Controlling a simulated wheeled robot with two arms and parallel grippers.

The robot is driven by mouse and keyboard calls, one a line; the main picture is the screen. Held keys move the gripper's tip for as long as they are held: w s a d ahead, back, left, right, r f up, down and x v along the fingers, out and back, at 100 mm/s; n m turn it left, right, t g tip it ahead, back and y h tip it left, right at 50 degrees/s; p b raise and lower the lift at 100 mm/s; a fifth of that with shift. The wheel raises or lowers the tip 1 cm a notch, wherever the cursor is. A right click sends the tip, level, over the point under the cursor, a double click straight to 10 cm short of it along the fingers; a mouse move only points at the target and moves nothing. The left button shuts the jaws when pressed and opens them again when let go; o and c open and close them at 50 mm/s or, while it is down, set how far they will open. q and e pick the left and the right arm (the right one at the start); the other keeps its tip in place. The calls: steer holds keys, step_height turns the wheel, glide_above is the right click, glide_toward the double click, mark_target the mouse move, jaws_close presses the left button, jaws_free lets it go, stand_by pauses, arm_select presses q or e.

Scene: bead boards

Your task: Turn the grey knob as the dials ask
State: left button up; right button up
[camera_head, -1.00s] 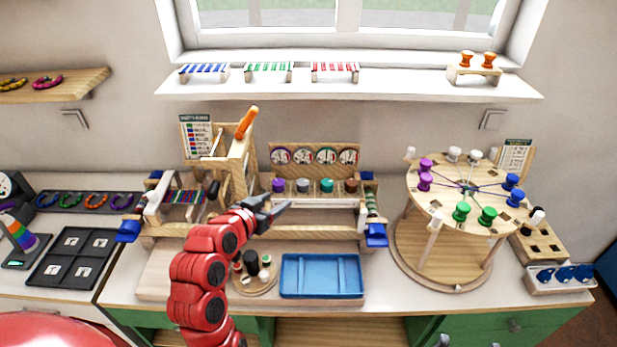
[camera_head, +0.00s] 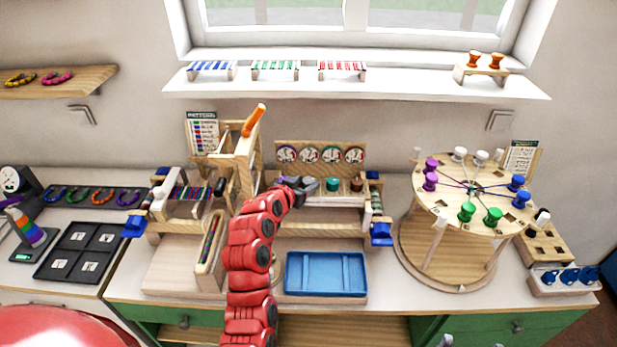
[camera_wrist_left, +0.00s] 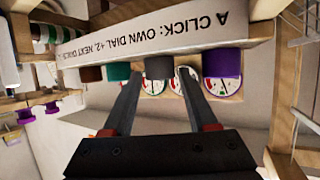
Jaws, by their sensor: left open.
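The grey knob (camera_wrist_left: 159,67) shows in the left wrist view, between my left gripper's (camera_wrist_left: 158,80) two spread fingers; I cannot tell whether they touch it. In the head view my left gripper (camera_head: 302,187) is in front of the knob row and hides the grey knob. The teal knob (camera_head: 333,184) and brown knob (camera_head: 357,184) stand to its right. The purple knob (camera_wrist_left: 222,63) is right of the grey one in the left wrist view. Several round dials, such as this one (camera_head: 309,155), sit on a wooden board above the knobs; their readings are too small to tell. My right gripper is not in view.
A white strip (camera_wrist_left: 150,38) with printed text about clicks and dials runs along the knobs. A blue tray (camera_head: 326,274) lies in front. A round peg table (camera_head: 472,205) stands at right. A wooden frame with an orange handle (camera_head: 253,120) stands left of the dials.

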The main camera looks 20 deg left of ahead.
arm_select(q)
steer(key=shift+x, duration=1.2)
jaws_close()
steer(key=shift+p, duration=0.3)
steer(key=shift+r, duration=0.1)
